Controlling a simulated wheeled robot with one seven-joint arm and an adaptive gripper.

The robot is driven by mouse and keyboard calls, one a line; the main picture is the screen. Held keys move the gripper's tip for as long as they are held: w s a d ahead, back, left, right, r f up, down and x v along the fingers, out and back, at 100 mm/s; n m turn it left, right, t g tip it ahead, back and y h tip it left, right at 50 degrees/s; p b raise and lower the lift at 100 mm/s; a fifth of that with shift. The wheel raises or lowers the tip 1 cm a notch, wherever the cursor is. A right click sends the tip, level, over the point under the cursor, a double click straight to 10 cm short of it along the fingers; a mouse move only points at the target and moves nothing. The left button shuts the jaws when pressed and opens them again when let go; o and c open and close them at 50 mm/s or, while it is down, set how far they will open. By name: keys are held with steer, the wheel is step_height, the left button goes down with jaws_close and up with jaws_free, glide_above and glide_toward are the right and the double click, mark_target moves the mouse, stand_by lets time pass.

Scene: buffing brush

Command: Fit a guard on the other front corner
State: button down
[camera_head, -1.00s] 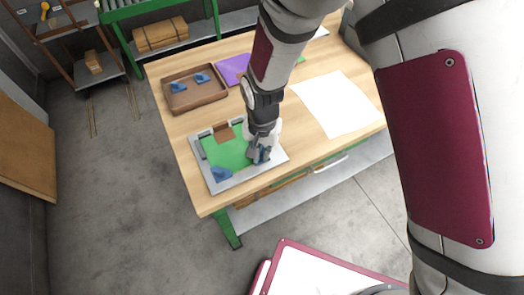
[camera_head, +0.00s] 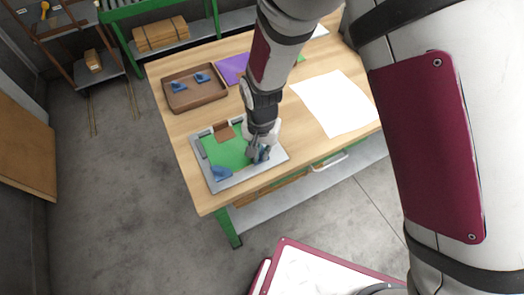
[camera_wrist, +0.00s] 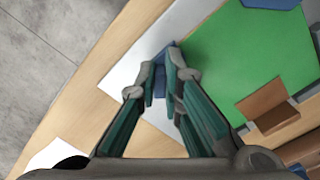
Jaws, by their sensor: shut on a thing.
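A green board (camera_head: 228,150) lies in a grey frame (camera_head: 248,180) at the table's front left. One blue guard (camera_head: 221,173) sits at its front left corner; part of it also shows at the top of the wrist view (camera_wrist: 270,3). My gripper (camera_head: 259,156) is low over the front right corner, pointing down. In the wrist view my gripper (camera_wrist: 161,80) is shut on another blue guard (camera_wrist: 160,72), mostly hidden between the fingers, beside the green board's corner. I cannot tell whether this guard touches the board.
A brown tray (camera_head: 198,104) with two blue guards (camera_head: 202,77) stands behind the frame. A brown block (camera_head: 223,131) is at the frame's back edge. A white sheet (camera_head: 335,103) lies to the right, and a purple sheet (camera_head: 233,68) at the back.

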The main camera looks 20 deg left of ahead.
steer(key=shift+a, duration=0.1)
stand_by(0.3)
steer(key=c, duration=1.6)
jaws_free()
steer(key=shift+c, duration=0.2)
steer(key=shift+o, duration=0.3)
steer(key=o, duration=0.4)
steer(key=shift+r+p, duration=2)
steer(key=shift+r, duration=1.5)
